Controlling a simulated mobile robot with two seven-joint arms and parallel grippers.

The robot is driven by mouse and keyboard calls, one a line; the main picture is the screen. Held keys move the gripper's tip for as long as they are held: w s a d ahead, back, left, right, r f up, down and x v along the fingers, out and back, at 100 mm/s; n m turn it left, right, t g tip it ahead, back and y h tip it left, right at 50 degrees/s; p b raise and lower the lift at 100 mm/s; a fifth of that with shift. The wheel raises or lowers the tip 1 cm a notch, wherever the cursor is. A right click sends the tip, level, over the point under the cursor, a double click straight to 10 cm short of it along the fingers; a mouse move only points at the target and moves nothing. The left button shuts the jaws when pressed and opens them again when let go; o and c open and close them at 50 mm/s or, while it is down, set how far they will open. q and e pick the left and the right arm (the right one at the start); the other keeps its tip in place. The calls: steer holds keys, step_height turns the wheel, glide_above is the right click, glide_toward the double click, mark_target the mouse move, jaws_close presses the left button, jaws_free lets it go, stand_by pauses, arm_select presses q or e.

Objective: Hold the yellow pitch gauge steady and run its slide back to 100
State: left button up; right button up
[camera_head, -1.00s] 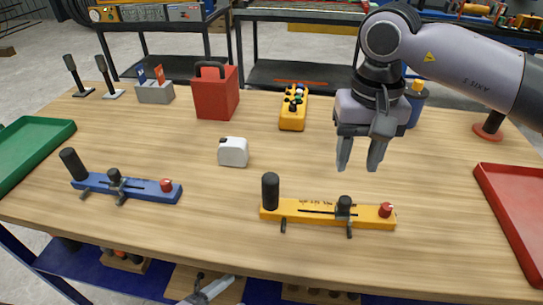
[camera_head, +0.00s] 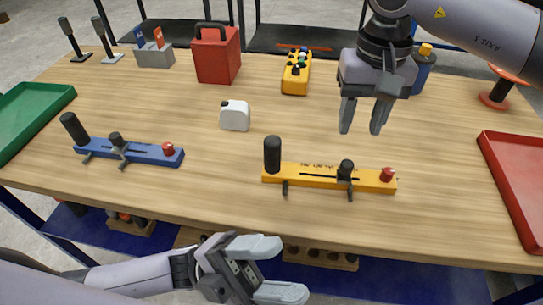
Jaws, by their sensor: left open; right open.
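The yellow pitch gauge (camera_head: 315,178) lies on the wooden table near its front edge. It has a black upright grip (camera_head: 272,155) at its left end, a dark slide knob (camera_head: 345,169) right of the middle of its slot, and a red knob (camera_head: 387,174) at its right end. Its scale marks are too small to read. My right gripper (camera_head: 359,128) is open and empty, above the table behind the gauge's right half. My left gripper (camera_head: 278,268) is open and empty, in front of the table edge, below the gauge in the picture. Neither gripper touches the gauge.
A similar blue gauge (camera_head: 130,150) lies to the left. A white box (camera_head: 235,116) sits between and behind the gauges. A red case (camera_head: 216,56), a yellow control box (camera_head: 296,75), a green tray (camera_head: 30,115) and a red tray (camera_head: 515,180) stand around.

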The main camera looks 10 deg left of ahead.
arm_select(q)
steer(key=w+a+r+m+t+y, duration=0.1)
steer(key=w+a+r+m+y, duration=0.1)
steer(key=w+a+r+y, duration=0.5)
steer(key=w+a+r+m+t+y, duration=0.2)
steer(key=w+r, duration=0.3)
steer(key=w, duration=0.6)
steer(key=w+a+r+m+t+y, duration=0.1)
steer(key=w+a+r+m+y, duration=0.1)
steer(key=w+a+r+y, duration=0.5)
steer(key=m+y, duration=0.5)
steer(key=y, duration=0.3)
glide_above(271, 140)
steer(key=shift+g, duration=0.4)
step_height(271, 140, down, 15)
steer(key=shift+d+f, duration=0.1)
steer(key=shift+f+y, duration=0.2)
steer(key=shift+y, duration=0.3)
steer(key=shift+f+y, duration=0.3)
steer(key=shift+f, duration=0.25)
step_height(271, 140, down, 7)
steer(key=shift+r, duration=0.2)
